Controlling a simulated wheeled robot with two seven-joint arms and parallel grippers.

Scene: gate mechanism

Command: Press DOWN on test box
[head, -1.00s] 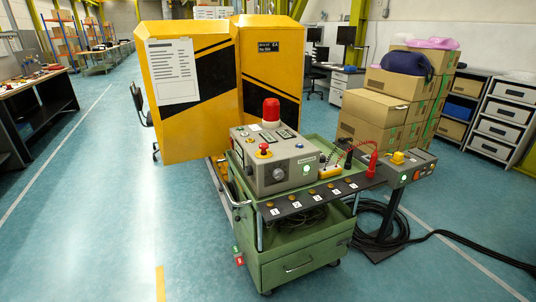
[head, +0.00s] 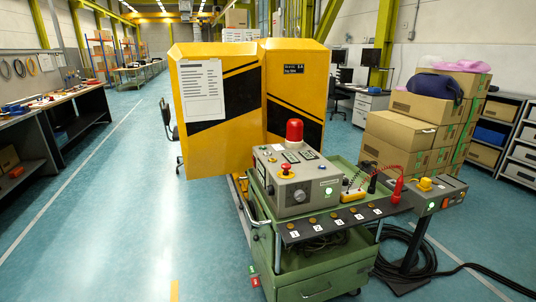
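A grey control box (head: 297,180) stands on the green cart, with a red-and-yellow mushroom button (head: 286,170), a round knob, dark display panels and a lit white-green button (head: 328,190) on its front. A red beacon (head: 294,131) stands at its back. A yellow tester (head: 353,195) with red and black probes lies right of it. A smaller grey box (head: 437,194) with a yellow button (head: 425,184) and a lit green button sits on a post to the right. The labels are too small to read as DOWN. Neither of my grippers is in view.
The green cart (head: 318,272) has a front ledge with numbered buttons (head: 333,220). A yellow gate housing (head: 216,112) stands behind it. Black cable (head: 471,268) lies on the floor at right. Stacked cartons (head: 401,131) stand behind. The floor at left is open.

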